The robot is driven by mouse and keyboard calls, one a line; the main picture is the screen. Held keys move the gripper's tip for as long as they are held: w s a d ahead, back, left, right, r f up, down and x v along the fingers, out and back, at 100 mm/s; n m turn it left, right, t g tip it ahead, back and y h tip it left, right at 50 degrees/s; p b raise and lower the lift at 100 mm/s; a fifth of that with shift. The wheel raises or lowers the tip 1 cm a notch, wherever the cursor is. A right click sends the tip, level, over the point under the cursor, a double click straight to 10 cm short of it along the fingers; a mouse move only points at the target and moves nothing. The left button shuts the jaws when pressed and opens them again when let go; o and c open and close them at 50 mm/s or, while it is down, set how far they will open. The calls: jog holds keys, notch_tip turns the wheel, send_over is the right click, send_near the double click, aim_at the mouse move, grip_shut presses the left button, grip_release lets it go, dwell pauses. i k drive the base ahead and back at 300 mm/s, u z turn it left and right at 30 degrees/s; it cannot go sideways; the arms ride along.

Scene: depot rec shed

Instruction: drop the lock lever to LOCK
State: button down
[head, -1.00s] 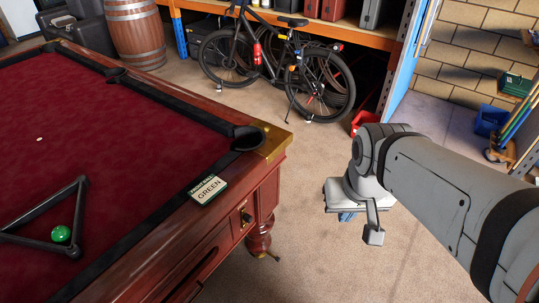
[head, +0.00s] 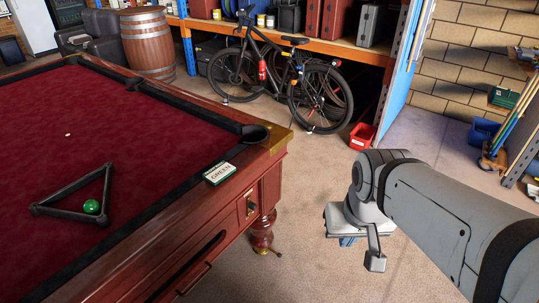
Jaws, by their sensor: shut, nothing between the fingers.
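A small brass plate with a dark lever (head: 251,206) is on the end panel of the red pool table (head: 222,199), below the corner pocket. It is too small to read any LOCK marking or tell the lever's position for sure. My gripper (head: 348,241) hangs from the wrist of my grey arm, over the carpet to the right of the table. Only a little blue at its tip shows below the pale wrist housing. It is shut and empty, well apart from the lever.
A sign reading GREEN (head: 219,173) lies on the table rail. A black triangle (head: 70,212) and green ball (head: 91,207) are on the cloth. A bicycle (head: 290,80), red bin (head: 362,136) and barrel (head: 147,45) stand behind. Carpet between table and arm is clear.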

aim_at(252, 207)
jog(key=u, duration=0.1)
jog(key=i, duration=0.95)
jog(key=z, duration=0.05)
